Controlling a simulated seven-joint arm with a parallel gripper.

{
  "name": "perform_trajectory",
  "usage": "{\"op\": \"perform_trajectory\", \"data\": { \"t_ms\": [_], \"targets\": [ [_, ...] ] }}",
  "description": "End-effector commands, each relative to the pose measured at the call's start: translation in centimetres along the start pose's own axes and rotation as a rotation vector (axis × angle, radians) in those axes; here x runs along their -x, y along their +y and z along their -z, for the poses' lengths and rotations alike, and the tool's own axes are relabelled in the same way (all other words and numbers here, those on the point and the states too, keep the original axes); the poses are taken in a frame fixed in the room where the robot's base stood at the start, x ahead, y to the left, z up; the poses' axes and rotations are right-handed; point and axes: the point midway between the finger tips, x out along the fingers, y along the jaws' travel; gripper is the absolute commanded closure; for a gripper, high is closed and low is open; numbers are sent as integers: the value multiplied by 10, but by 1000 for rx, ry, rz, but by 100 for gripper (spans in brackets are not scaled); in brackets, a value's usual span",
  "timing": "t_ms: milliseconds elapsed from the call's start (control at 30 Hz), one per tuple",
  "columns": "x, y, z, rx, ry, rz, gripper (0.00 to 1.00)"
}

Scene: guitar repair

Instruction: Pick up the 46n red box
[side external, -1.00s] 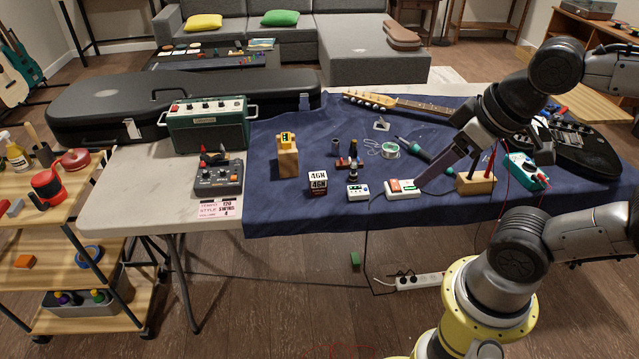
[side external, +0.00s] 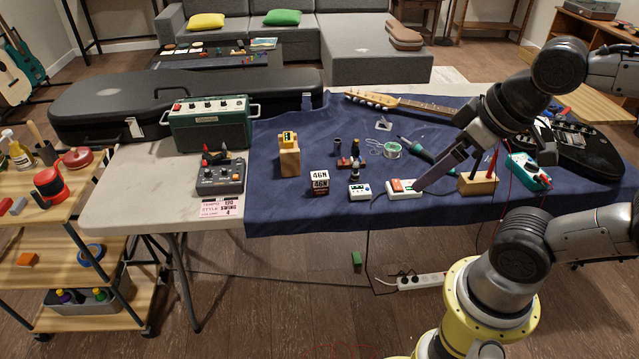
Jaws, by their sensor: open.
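The 46N box (side external: 319,183) stands upright near the front edge of the blue cloth. It is small, with white bands and dark red-brown parts, and "46N" is printed on it twice. My gripper (side external: 455,166) is open and well to the right of the box, angled down to the left. One long finger shows clearly, its tip close to the red-and-white device; the other is hard to make out. I cannot tell whether the tip touches that device. Nothing shows held. The box is not hidden by my arm.
A white pedal (side external: 360,191) and the red-and-white device (side external: 404,188) stand between the box and my gripper. A wooden block (side external: 289,162) stands behind left of the box. A wooden tool holder (side external: 477,184) is close to my gripper. The cloth left of the box is clear.

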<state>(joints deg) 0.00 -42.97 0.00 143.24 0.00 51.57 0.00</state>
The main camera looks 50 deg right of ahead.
Motion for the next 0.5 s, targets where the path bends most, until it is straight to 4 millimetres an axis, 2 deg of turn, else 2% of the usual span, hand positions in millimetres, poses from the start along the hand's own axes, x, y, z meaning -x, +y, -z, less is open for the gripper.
{"op": "perform_trajectory", "data": {
  "t_ms": [367, 433, 500],
  "targets": [
    [0, 0, 1, -35, 3, 0, 5],
    [6, 1, 11, -85, 34, -3, 5],
    [15, 2, 32, -138, 72, -5, 5]
  ]
}}
